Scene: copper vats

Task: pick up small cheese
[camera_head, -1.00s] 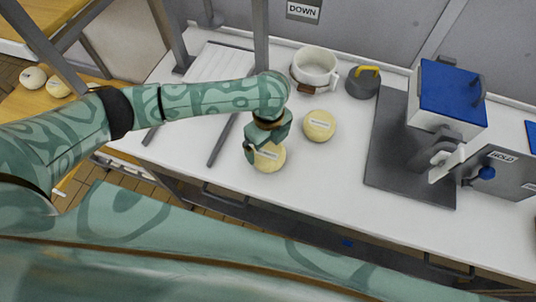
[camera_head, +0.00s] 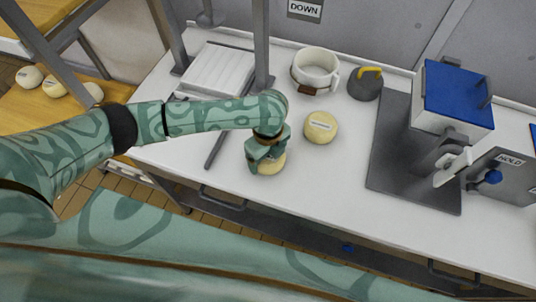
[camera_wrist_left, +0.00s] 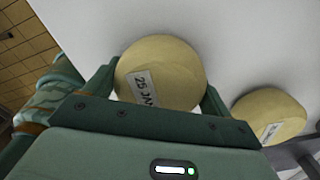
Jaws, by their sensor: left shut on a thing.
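A pale yellow round cheese (camera_head: 272,166) is on the white counter, mostly hidden under my left gripper (camera_head: 266,158) in the head view. In the left wrist view the cheese (camera_wrist_left: 165,62) sits between the two green fingers and carries a white label reading "25 JA". My left gripper is shut on it; I cannot tell whether it is clear of the counter. A second similar labelled cheese (camera_head: 320,127) rests apart, to the right and behind. It also shows in the left wrist view (camera_wrist_left: 270,112). My right gripper is in neither view.
A white mug (camera_head: 315,68) and a dark weight with a yellow handle (camera_head: 365,86) stand behind. A blue-topped machine (camera_head: 452,95) is on a dark mat to the right. A metal post (camera_head: 261,45) rises behind my wrist. Several cheeses (camera_head: 53,87) lie on a wooden table at left.

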